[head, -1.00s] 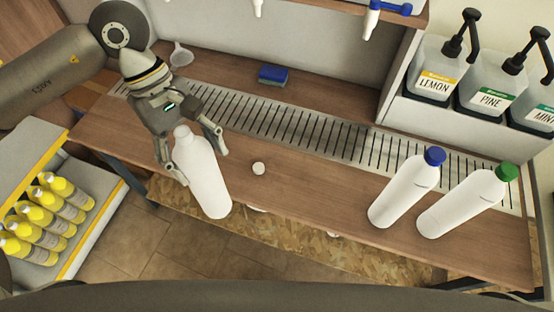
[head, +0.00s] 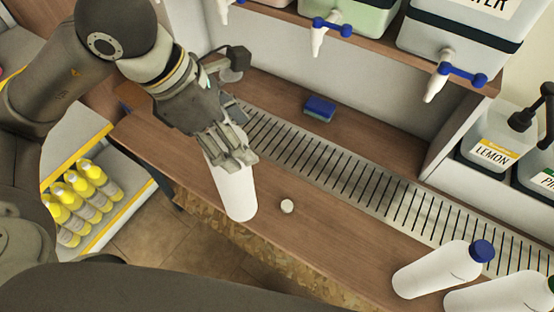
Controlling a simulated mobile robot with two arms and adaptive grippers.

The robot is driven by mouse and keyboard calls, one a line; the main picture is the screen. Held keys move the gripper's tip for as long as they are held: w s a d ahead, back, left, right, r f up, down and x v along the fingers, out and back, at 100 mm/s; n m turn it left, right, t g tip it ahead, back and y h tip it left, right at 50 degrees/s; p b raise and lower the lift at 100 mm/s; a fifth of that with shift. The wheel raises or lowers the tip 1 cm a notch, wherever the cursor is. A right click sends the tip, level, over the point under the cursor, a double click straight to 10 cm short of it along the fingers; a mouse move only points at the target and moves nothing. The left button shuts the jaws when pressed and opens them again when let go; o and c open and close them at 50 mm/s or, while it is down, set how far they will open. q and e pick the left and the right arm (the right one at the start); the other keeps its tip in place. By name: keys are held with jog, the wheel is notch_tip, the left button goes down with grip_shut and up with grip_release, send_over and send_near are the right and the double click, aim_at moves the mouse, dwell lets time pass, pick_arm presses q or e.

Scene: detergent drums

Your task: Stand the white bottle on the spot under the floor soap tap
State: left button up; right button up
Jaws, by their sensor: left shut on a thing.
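The white bottle (head: 235,190) is in my left gripper (head: 232,155), whose fingers are shut around its upper part. The bottle's neck and top are hidden behind the gripper. Its base shows over the front part of the wooden bench (head: 340,235); I cannot tell whether it touches the wood. Taps with blue handles hang above the bench: one at the top left (head: 223,10), one in the middle (head: 318,38) and one at the right (head: 437,82). The drum labels are cut off, so I cannot tell which tap is floor soap. My right gripper is not in view.
A slotted metal drain strip (head: 330,165) runs along the bench. A small white cap (head: 287,206) lies near the bottle. A blue-capped bottle (head: 440,270) and another white bottle (head: 500,297) stand at right.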

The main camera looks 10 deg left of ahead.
pick_arm(q)
jog(key=w+a+f+p, duration=0.5)
jog(key=w+f+p, duration=0.1)
jog(key=w+f, duration=0.6)
jog(key=shift+w+f, duration=0.4)
jog(key=shift+f, duration=0.1)
jog(key=shift+f, duration=0.15)
jog(key=o, duration=1)
